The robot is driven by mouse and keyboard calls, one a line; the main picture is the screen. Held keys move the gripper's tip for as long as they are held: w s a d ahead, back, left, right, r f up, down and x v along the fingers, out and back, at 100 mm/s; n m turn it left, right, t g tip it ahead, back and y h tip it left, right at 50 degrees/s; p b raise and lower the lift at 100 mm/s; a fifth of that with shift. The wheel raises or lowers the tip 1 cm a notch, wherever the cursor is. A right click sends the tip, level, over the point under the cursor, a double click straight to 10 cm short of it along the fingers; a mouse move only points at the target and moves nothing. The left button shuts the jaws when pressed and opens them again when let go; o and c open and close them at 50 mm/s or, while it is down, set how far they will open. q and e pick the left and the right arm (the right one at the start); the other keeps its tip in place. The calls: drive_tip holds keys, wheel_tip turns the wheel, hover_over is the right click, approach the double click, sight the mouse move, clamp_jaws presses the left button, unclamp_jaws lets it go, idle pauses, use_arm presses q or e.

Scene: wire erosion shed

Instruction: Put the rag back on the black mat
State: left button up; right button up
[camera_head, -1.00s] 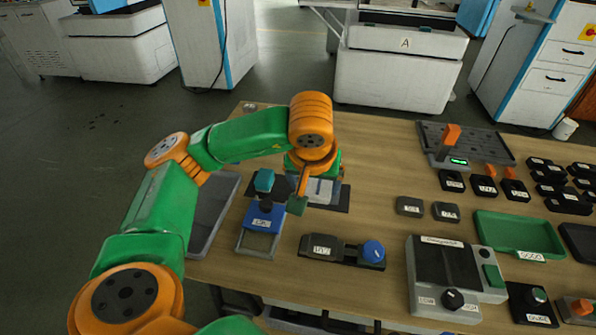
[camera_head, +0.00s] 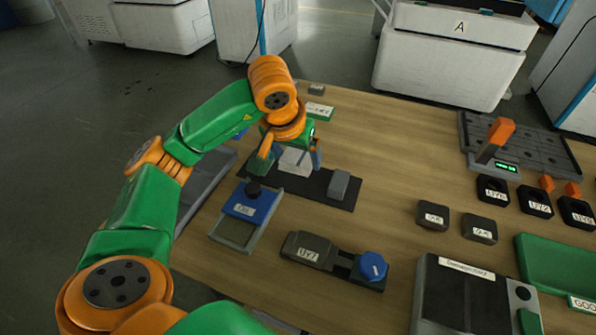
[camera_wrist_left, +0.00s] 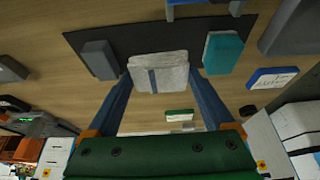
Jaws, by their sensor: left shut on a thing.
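The rag (camera_head: 296,160) is a pale grey folded pad with a darker stripe. My left gripper (camera_head: 291,157) is shut on it, one blue finger at each side. In the left wrist view the rag (camera_wrist_left: 158,76) sits between the fingertips and overlaps the edge of the black mat (camera_wrist_left: 190,34). Whether it touches the mat or hangs just above it, I cannot tell. In the head view the black mat (camera_head: 314,188) lies beneath and in front of the gripper, partly hidden by it. My right gripper is not in view.
A grey block (camera_head: 340,185) stands on the mat to the rag's right. A teal block (camera_wrist_left: 222,52) is close to one finger. A blue-topped device (camera_head: 250,203) and a dark fixture with a blue knob (camera_head: 373,266) stand nearer.

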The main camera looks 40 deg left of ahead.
sight(298, 166)
use_arm(q)
drive_tip(key=x, duration=0.4)
drive_tip(key=shift+s+f, duration=0.25)
drive_tip(key=shift+s, duration=0.05)
drive_tip(key=shift+f, duration=0.15)
drive_tip(key=o, duration=1.1)
drive_tip(key=shift+c, duration=0.2)
drive_tip(key=shift+r, duration=0.4)
drive_tip(key=p+v, duration=0.3)
drive_tip(key=v, duration=0.8)
drive_tip(key=shift+s+r, duration=0.3)
drive_tip(key=shift+d, duration=0.1)
